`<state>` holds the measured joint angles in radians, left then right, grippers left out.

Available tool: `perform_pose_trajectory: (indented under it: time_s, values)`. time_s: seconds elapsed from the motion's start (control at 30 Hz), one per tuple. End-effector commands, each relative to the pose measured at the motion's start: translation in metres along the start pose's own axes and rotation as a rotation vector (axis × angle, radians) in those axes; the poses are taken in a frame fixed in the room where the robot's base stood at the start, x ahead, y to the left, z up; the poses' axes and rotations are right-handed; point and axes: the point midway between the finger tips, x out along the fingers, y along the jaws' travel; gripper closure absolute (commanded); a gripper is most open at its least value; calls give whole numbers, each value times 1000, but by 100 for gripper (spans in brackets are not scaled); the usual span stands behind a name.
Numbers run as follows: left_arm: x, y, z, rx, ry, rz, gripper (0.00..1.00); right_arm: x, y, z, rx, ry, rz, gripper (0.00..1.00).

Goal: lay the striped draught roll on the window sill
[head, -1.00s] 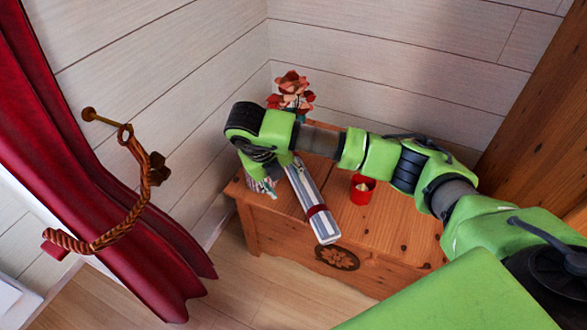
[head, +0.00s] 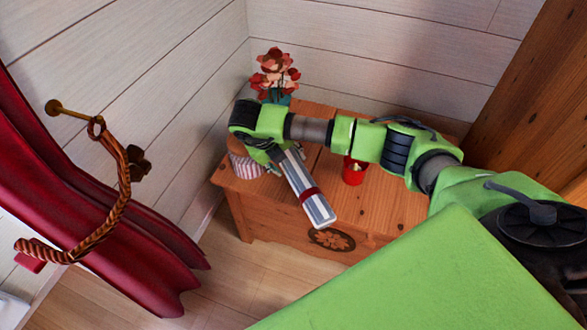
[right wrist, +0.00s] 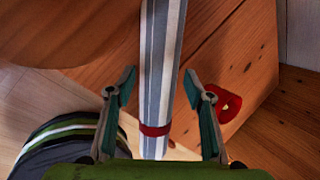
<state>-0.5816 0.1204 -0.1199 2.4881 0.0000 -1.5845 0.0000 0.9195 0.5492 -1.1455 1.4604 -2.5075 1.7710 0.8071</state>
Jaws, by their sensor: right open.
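The draught roll (head: 308,188), grey and white striped with a red band, lies on the wooden chest with its near end past the front edge. My right gripper (head: 274,160) is at its far end in the head view, partly hidden by my arm. In the right wrist view the open fingers (right wrist: 160,78) stand on either side of the roll (right wrist: 163,45), with gaps to both sides. Whether the roll is level with the fingertips or below them I cannot tell. My left gripper is not in view. I cannot make out the window sill clearly.
The wooden chest (head: 390,208) also bears a red cup (head: 354,172) right of the roll, red flowers (head: 275,72) behind and a striped bundle (head: 243,165) at the left. A red curtain (head: 120,245) and a rope tieback (head: 120,205) are at the left. Floor shows between curtain and chest.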

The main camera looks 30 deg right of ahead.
Motion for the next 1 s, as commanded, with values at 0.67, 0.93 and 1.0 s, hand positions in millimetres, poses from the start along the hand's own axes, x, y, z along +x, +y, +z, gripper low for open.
perform_pose_trajectory:
  time_s: [0.67, 0.93, 1.0]
  values:
    - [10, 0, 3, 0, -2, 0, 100, 34, 1, 1, 0, 0, 0, 90]
    - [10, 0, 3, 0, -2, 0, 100, 33, 0, 2, 1, -1, 0, 95]
    - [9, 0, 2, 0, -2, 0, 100, 30, -1, 2, 1, -2, 0, 95]
